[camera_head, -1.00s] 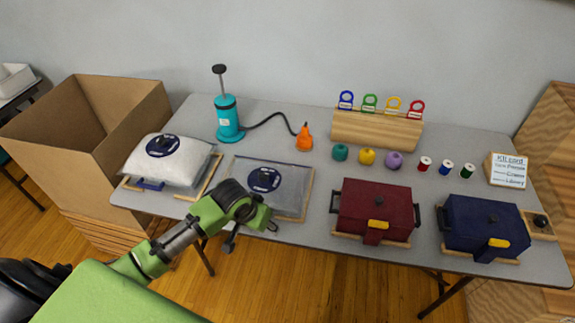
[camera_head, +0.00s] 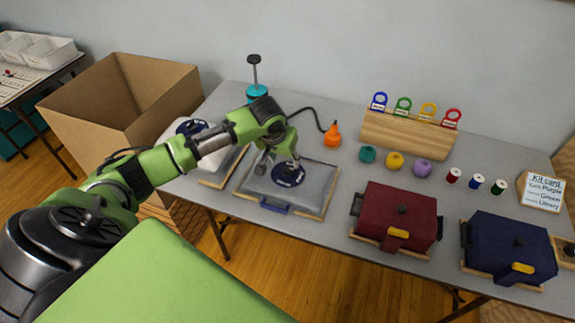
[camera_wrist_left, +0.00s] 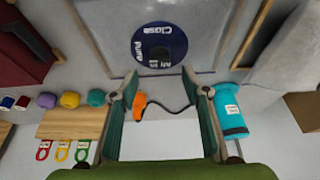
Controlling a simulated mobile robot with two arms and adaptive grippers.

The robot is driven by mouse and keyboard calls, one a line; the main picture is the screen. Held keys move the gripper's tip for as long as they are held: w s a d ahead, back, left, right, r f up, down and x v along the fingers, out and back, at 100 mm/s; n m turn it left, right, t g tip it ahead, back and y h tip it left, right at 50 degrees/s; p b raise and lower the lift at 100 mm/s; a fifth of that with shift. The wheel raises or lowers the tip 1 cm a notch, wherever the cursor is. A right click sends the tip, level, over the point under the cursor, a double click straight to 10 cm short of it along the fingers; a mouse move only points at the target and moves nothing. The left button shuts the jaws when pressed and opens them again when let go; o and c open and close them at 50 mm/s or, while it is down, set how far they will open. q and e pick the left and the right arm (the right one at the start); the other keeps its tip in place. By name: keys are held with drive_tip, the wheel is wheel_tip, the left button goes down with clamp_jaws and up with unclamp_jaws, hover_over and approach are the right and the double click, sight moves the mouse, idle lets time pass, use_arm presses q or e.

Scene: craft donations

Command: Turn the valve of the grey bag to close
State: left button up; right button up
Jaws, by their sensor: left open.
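The grey bag (camera_head: 315,189) lies on a wooden-edged tray at the front of the table, with a blue clip along its near edge. Its round dark-blue valve disc (camera_head: 290,180) is on top, partly hidden by my fingers. In the left wrist view the valve disc (camera_wrist_left: 172,37) carries white lettering, including "Close" and "Pump"; the knob's setting is not clear. My left gripper (camera_head: 279,168) points down over the valve, fingers apart. In the left wrist view the open left gripper (camera_wrist_left: 161,78) has the disc just beyond its tips; I cannot tell whether they touch it. My right gripper is not in view.
A paler bag (camera_head: 203,136) lies to the left, partly behind my arm. The teal pump (camera_head: 257,92) and its orange nozzle (camera_head: 333,134) stand behind. A dark-red case (camera_head: 397,215) and a navy case (camera_head: 508,246) stand to the right. A cardboard box (camera_head: 118,105) is at the left.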

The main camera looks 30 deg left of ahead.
sight(288, 169)
use_arm(q)
drive_tip(key=x, duration=0.7)
drive_tip(key=c, duration=1.1)
